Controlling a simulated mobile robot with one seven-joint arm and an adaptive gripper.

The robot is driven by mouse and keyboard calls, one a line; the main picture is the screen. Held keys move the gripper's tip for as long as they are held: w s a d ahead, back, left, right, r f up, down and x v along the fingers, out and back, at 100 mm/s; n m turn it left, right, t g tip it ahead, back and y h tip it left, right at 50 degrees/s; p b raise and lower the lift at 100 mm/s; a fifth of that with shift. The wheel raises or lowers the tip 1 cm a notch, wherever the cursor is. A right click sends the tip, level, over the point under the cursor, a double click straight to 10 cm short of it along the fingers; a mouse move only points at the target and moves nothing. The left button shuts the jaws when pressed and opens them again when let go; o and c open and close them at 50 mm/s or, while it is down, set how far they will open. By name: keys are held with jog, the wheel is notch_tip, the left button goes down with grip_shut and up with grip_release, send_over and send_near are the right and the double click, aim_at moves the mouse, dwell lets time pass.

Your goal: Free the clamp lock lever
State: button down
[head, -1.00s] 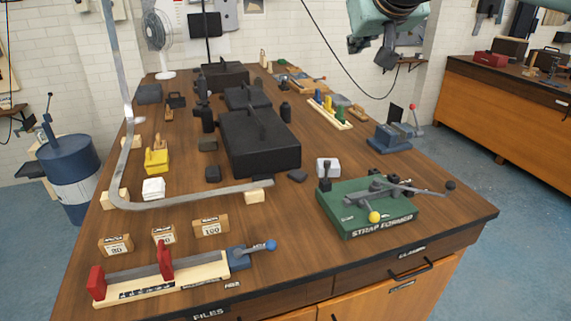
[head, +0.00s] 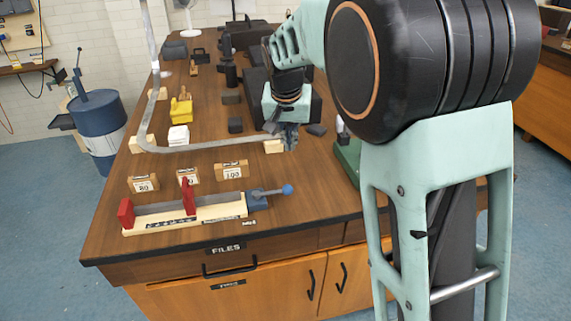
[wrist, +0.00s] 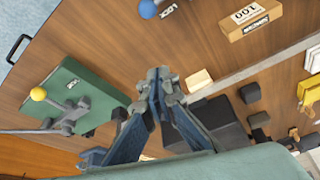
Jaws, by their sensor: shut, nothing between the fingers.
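A wooden file clamp (head: 215,213) with red end pieces and a long grey bar lies at the front left of the bench. At its right end is a blue-grey block (head: 256,201) with a short lever (head: 270,191) tipped by a blue ball (head: 287,189). The lever points right; I cannot read a lock label on it. In the wrist view the blue ball (wrist: 148,8) shows at the top edge. My gripper (head: 291,140) is above the bench, behind and apart from the lever. In the wrist view my gripper (wrist: 158,78) has its fingertips together, with nothing between them.
A green strap former (wrist: 75,95) with a yellow ball (wrist: 38,94) is mostly hidden behind my arm in the head view. A bent metal strap (head: 205,145) curves across the bench. Numbered wooden blocks (head: 231,171) stand behind the clamp. A black box (wrist: 215,122) lies beyond my gripper.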

aim_at(275, 191)
jog(key=shift+s+f, duration=0.3)
jog(key=shift+f, duration=0.15)
jog(key=x, duration=1)
jog(key=shift+f, duration=0.15)
jog(key=s, duration=0.3)
jog(key=shift+a+p, duration=0.15)
jog(key=shift+p, duration=0.25)
jog(key=shift+s+f, duration=0.25)
jog(key=shift+s, duration=0.15)
jog(key=shift+s, duration=0.2)
